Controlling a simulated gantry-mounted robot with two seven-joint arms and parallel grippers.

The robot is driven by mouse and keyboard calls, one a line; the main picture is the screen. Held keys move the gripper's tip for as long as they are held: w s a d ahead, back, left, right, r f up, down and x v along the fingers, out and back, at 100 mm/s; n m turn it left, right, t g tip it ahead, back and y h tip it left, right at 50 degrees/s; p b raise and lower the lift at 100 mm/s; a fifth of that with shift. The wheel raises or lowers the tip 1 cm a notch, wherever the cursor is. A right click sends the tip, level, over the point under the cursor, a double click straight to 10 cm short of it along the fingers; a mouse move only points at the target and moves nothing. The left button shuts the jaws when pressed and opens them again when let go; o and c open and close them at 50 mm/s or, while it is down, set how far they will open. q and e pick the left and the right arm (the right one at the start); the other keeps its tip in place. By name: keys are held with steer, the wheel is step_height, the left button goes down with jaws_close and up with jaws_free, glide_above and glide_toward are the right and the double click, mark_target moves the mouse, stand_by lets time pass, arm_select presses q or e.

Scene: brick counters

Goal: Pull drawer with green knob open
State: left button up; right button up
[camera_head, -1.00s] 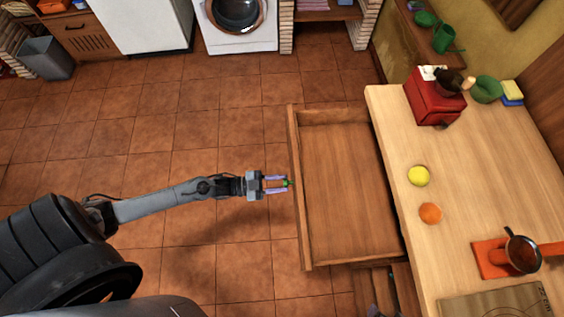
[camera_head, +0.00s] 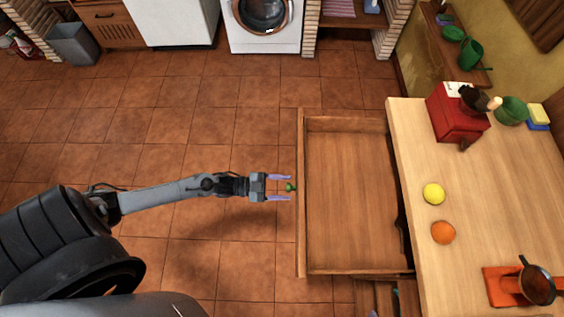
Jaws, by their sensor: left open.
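The wooden drawer (camera_head: 350,205) stands pulled out from under the counter, and its inside is empty. The green knob (camera_head: 290,187) sits on the outer face of the drawer front, on its left side. My left gripper (camera_head: 281,188) is open, with its two purple fingers apart. The knob lies between or just beyond the fingertips, and the fingers do not close on it. My right gripper is not in view.
The wooden counter (camera_head: 465,205) on the right holds a red grinder (camera_head: 455,115), a lemon (camera_head: 433,194), an orange (camera_head: 443,232) and a pan (camera_head: 536,284). A lower drawer (camera_head: 378,297) shows below the open one.

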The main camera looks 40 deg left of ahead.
arm_select(q)
steer(key=v, duration=1.1)
steer(key=shift+p, duration=0.3)
steer(key=shift+d, duration=0.1)
